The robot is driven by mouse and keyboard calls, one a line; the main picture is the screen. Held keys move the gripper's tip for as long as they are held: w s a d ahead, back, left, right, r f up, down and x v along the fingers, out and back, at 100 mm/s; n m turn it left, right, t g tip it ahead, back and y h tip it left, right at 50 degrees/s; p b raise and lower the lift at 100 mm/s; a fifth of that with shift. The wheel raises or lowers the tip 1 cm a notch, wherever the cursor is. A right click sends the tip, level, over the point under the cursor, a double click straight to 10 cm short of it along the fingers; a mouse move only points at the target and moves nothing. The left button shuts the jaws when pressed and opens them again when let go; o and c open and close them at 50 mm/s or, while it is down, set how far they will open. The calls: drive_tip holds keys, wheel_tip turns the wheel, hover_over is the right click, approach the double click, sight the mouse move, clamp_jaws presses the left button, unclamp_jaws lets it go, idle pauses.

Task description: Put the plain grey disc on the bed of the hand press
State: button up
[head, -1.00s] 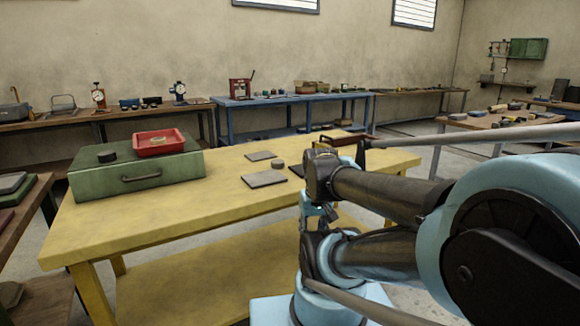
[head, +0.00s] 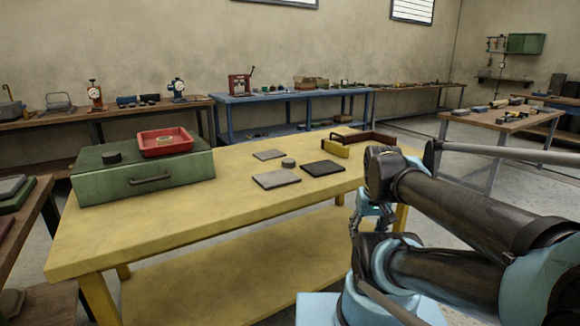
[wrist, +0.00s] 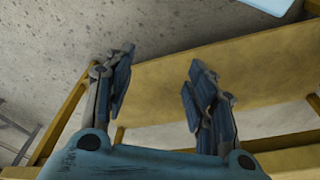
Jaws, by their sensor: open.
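A small dark disc (head: 289,162) sits among flat plates on the yellow table. Another dark disc (head: 111,157) lies on the green box at the table's left end. At this size I cannot tell which disc is plain grey. A red device with a lever (head: 240,86), which looks like the hand press, stands on the blue bench at the back; its bed is too small to make out. My gripper is open and empty in the wrist view (wrist: 158,75), with the table's lower shelf behind its fingers. In the head view my arm partly hides it, away from both discs.
The yellow table (head: 150,230) fills the middle. It carries grey plates (head: 276,179), a black plate (head: 323,168), a brown angled piece (head: 372,137) and the green box (head: 140,181) with a red tray (head: 188,142). Floor shows between the table and the back benches.

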drive_tip(key=w+a+r+n+y, duration=0.2)
drive_tip(key=w+a+r+n, duration=0.2)
drive_tip(key=w+r, duration=0.4)
drive_tip(key=w+a+r+n+y, duration=0.2)
drive_tip(key=w+a+r+n, duration=0.15)
drive_tip(key=w+r, duration=0.4)
drive_tip(key=w+a+r+n+y, duration=0.2)
drive_tip(key=w+a+n, duration=0.15)
drive_tip(key=w, duration=0.75)
drive_tip(key=w+a+r+n+y, duration=0.2)
drive_tip(key=w+r+n, duration=0.15)
drive_tip(key=w, duration=0.85)
approach(289, 160)
drive_tip(key=shift+w+a+f+n+g, duration=0.15)
drive_tip(key=shift+a+f+n, duration=0.1)
drive_tip(key=shift+a+f, duration=0.3)
drive_tip(key=shift+w+a+f+n+g, duration=0.15)
drive_tip(key=shift+w+a+f+n, duration=0.05)
drive_tip(key=shift+a+f, duration=0.4)
drive_tip(key=shift+x, duration=2.7)
drive_tip(key=shift+d+f, duration=0.1)
drive_tip(key=shift+d, duration=0.05)
drive_tip(key=shift+c, duration=0.4)
drive_tip(key=c, duration=0.9)
drive_tip(key=shift+o, duration=0.2)
